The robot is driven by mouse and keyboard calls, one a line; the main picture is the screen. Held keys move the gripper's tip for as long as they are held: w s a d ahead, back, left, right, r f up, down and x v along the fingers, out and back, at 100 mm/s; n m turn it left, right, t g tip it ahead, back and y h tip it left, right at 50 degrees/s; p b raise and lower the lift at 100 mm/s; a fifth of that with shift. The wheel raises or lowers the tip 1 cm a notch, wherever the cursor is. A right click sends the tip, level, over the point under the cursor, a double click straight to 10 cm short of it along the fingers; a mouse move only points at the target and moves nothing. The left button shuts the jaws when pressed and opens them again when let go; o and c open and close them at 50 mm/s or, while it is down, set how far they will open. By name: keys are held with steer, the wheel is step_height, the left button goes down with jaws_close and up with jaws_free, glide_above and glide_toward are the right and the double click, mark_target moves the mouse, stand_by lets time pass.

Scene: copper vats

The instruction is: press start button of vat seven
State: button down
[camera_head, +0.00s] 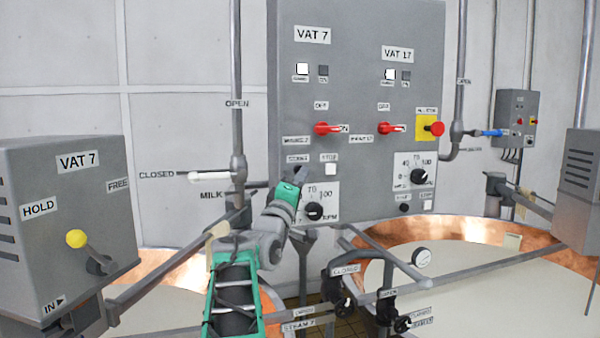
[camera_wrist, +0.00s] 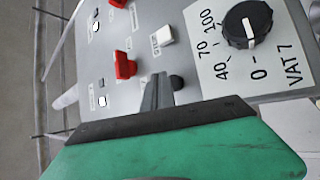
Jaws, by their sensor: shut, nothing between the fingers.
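The VAT 7 column is on the left half of the grey control panel (camera_head: 355,75). Its START label (camera_head: 298,158) sits above my gripper (camera_head: 298,176), which hides the button under it. In the wrist view a round dark button (camera_wrist: 177,83) shows just beside the tip of my gripper (camera_wrist: 155,93). The fingers are shut and empty, pointing at the panel. I cannot tell whether they touch it. The white STOP button (camera_head: 330,169) is to the right of my gripper; it also shows in the wrist view (camera_wrist: 166,36).
The VAT 7 speed dial (camera_head: 314,211) is just below my gripper and a red switch (camera_head: 326,128) above. VAT 17 controls, with a red emergency knob (camera_head: 437,129), are to the right. A grey VAT 7 box (camera_head: 65,215) stands left. Pipes and copper vats (camera_head: 470,232) lie below.

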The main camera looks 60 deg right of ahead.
steer(key=shift+w+d, duration=0.3)
steer(key=shift+w+d, duration=0.35)
stand_by(1.1)
steer(key=shift+s+a, duration=0.1)
steer(key=shift+s+a+b, duration=0.5)
steer(key=shift+a+b, duration=0.05)
steer(key=shift+b, duration=0.05)
